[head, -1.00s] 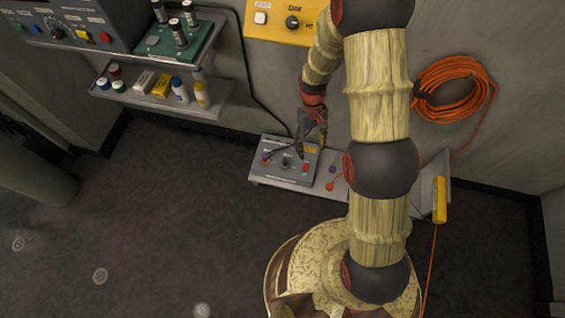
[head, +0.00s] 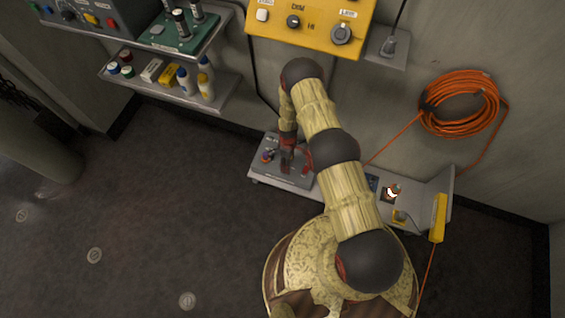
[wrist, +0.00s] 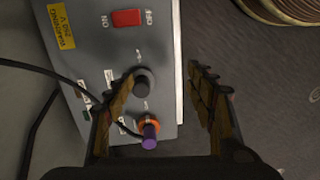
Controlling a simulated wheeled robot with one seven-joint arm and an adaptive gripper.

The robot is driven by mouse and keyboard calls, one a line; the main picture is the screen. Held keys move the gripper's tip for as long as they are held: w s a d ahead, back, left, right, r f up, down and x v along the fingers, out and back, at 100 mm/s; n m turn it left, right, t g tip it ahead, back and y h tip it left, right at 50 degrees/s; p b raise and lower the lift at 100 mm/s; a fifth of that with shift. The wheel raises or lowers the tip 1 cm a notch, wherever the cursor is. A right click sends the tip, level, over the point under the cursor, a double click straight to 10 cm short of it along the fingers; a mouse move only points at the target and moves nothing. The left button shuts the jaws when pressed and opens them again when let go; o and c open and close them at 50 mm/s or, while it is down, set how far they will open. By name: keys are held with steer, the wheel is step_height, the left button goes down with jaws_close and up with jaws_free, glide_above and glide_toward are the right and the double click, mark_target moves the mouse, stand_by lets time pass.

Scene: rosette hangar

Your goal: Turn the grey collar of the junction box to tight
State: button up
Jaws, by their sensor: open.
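The grey junction box (head: 263,174) sits on a low shelf, with its top face below my gripper. In the wrist view the box (wrist: 97,45) shows a red switch, a yellow label and a cable. Its dark grey round collar (wrist: 145,82) lies beside the tip of the left finger, with small labels near it. An orange and purple connector (wrist: 149,132) stands close to the collar. My gripper (wrist: 164,76) is open, its left finger over the box and its right finger past the box's edge. In the head view my gripper (head: 287,160) hides the collar.
A yellow panel (head: 270,32) with knobs is on the wall above. Wall shelves (head: 215,98) hold bottles at the left. A coiled orange cable (head: 459,104) hangs at the right. The dark floor (head: 140,220) at the left is mostly clear.

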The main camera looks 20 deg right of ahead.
steer(key=w+n, duration=0.1)
steer(key=w, duration=0.1)
steer(key=shift+w+a+r+t, duration=0.1)
steer(key=shift+w+r+t, duration=0.05)
steer(key=shift+w+t, duration=0.25)
steer(key=shift+w+n, duration=0.5)
steer(key=shift+n, duration=0.3)
steer(key=shift+f+b, duration=1.65)
steer(key=shift+f, duration=2.25)
steer(key=shift+c, duration=1.2)
steer(key=c, duration=0.9)
